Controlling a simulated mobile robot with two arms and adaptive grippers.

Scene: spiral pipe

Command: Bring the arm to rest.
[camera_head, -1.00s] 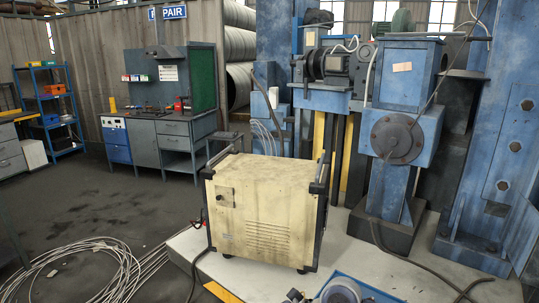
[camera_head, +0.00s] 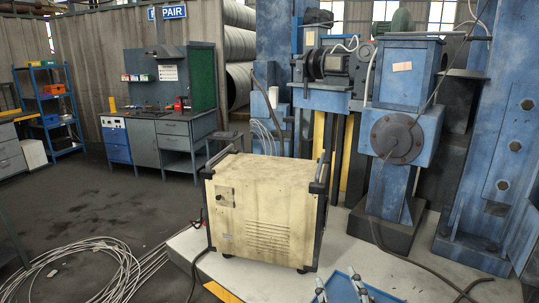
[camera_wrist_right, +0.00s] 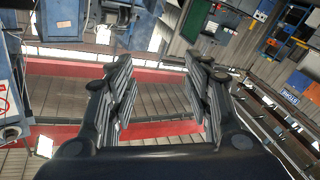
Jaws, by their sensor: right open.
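My right gripper (camera_head: 341,288) shows at the bottom edge of the head view, with its two fingertips pointing up and apart. In the right wrist view, the same gripper (camera_wrist_right: 163,85) has its two dark ribbed fingers spread wide, with nothing between them. Most of the right arm is below the head view. My left gripper is not in view.
A worn cream machine box (camera_head: 265,213) stands on a pale platform (camera_head: 345,262) in front of the fingers. Blue machinery (camera_head: 400,130) rises behind it. Coiled cables (camera_head: 95,265) lie on the floor at left. A workbench (camera_head: 160,140) stands farther back.

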